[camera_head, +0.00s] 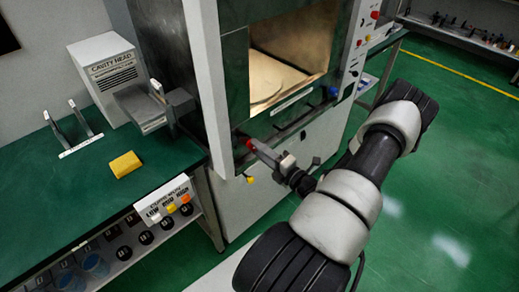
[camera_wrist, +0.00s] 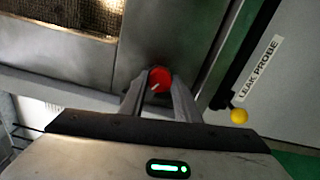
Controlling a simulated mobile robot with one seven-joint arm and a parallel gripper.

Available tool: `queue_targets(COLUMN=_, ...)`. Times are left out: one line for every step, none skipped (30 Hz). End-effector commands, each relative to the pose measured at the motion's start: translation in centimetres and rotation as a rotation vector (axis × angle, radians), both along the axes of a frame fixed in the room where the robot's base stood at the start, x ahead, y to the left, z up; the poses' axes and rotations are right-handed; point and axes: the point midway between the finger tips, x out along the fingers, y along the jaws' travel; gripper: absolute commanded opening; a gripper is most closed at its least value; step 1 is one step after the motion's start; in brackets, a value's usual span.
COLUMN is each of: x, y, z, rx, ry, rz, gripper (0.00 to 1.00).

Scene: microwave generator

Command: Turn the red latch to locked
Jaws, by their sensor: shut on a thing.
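The red latch (camera_wrist: 160,79) is a round red knob with a white mark, set on the grey metal front of the machine. In the wrist view my gripper (camera_wrist: 160,92) has one finger on each side of the knob and is shut on it. The white mark points down and to the left in that view. In the head view my gripper (camera_head: 256,148) reaches the lower left of the machine's front, and only a little of the red latch (camera_head: 249,144) shows at its tip.
The open cavity (camera_head: 290,60) holds a round plate. A yellow knob (camera_wrist: 239,116) by the "LEAK PROBE" label is close to my gripper. A blue knob (camera_head: 333,92) is to the right. A yellow sponge (camera_head: 126,164) lies on the green bench.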

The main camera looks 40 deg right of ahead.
Motion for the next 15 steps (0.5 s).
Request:
queue_targets(x=-0.08, y=0.06, z=-0.11, rx=0.006, ry=0.003, rz=0.001, gripper=0.07)
queue_targets(x=-0.08, y=0.06, z=-0.11, rx=0.007, ry=0.003, rz=0.001, gripper=0.07)
queue_targets(x=-0.08, y=0.06, z=-0.11, rx=0.007, ry=0.003, rz=0.001, gripper=0.07)
queue_targets(x=-0.08, y=0.06, z=-0.12, rx=0.008, ry=0.003, rz=0.001, gripper=0.07)
queue_targets(x=-0.08, y=0.05, z=-0.12, rx=0.008, ry=0.003, rz=0.001, gripper=0.07)
queue_targets(x=-0.08, y=0.05, z=-0.12, rx=0.008, ry=0.003, rz=0.001, gripper=0.07)
queue_targets(x=-0.08, y=0.05, z=-0.12, rx=0.008, ry=0.003, rz=0.001, gripper=0.07)
queue_targets(x=-0.08, y=0.05, z=-0.12, rx=0.008, ry=0.004, rz=0.001, gripper=0.07)
queue_targets(x=-0.08, y=0.05, z=-0.12, rx=0.007, ry=0.004, rz=0.000, gripper=0.07)
queue_targets(x=-0.08, y=0.05, z=-0.12, rx=0.007, ry=0.004, rz=0.000, gripper=0.07)
queue_targets(x=-0.08, y=0.05, z=-0.12, rx=0.007, ry=0.004, rz=0.000, gripper=0.07)
queue_targets(x=-0.08, y=0.05, z=-0.12, rx=0.007, ry=0.004, rz=0.000, gripper=0.33)
queue_targets(x=-0.08, y=0.05, z=-0.11, rx=0.007, ry=0.003, rz=0.000, gripper=0.38)
queue_targets(x=-0.07, y=0.04, z=-0.11, rx=0.007, ry=0.003, rz=0.000, gripper=0.43)
queue_targets(x=-0.07, y=0.04, z=-0.10, rx=0.007, ry=0.003, rz=0.000, gripper=0.48)
